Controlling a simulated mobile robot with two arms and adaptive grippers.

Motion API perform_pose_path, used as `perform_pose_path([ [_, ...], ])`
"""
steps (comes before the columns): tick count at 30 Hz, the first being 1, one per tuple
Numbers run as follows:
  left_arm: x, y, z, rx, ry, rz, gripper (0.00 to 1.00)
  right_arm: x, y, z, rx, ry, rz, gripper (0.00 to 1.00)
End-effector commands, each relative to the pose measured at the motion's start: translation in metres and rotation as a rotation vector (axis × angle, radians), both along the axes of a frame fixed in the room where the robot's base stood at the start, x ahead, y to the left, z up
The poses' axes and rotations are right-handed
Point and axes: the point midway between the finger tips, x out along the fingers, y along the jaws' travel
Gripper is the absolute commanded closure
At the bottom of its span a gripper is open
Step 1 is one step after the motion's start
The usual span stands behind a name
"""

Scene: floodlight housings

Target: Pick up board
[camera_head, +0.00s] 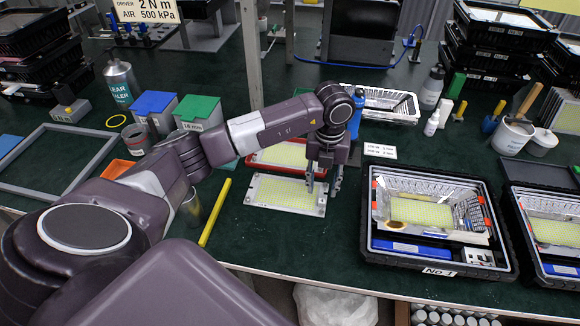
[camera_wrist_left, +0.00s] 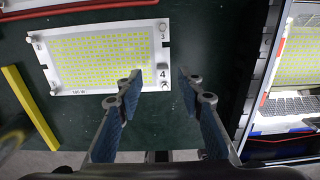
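A white board (camera_head: 262,192) with a yellow LED field lies flat on the dark green mat. In the left wrist view the board (camera_wrist_left: 100,57) shows corner marks 2, 3 and 4. My left gripper (camera_head: 323,190) points down at the board's right end, and it also shows in the wrist view (camera_wrist_left: 158,78). It is open and nothing is between its fingers. One finger overlaps the board's right edge near mark 4; the other is over bare mat. I cannot tell whether the finger touches the board. My right gripper is not in view.
A red-framed board (camera_head: 285,155) lies just behind. A black tray marked No 1 (camera_head: 375,250), holding a housing with a board inside, stands on the right. A yellow bar (camera_head: 215,212) lies left of the board. The mat in front of the board is clear.

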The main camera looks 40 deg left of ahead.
Motion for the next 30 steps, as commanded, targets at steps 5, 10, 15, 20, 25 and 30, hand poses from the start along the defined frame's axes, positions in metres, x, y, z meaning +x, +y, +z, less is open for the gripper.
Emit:
perform_pose_path([
  [5,-0.003,-0.004,-0.027,0.0,0.003,0.001,0.65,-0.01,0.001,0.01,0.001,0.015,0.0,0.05],
  [10,-0.002,-0.004,-0.041,0.0,0.001,-0.001,0.65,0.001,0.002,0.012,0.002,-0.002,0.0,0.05],
  [15,-0.002,-0.004,-0.041,0.0,0.0,-0.001,0.65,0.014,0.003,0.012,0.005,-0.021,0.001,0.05],
  [20,-0.002,-0.004,-0.041,0.0,0.0,-0.001,0.78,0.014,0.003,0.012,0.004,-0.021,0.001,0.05],
  [25,-0.002,-0.004,-0.041,0.0,0.0,-0.001,0.97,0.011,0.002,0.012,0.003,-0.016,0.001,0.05],
  [30,-0.002,-0.004,-0.04,0.0,-0.001,-0.001,1.0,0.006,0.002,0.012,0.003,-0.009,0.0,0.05],
])
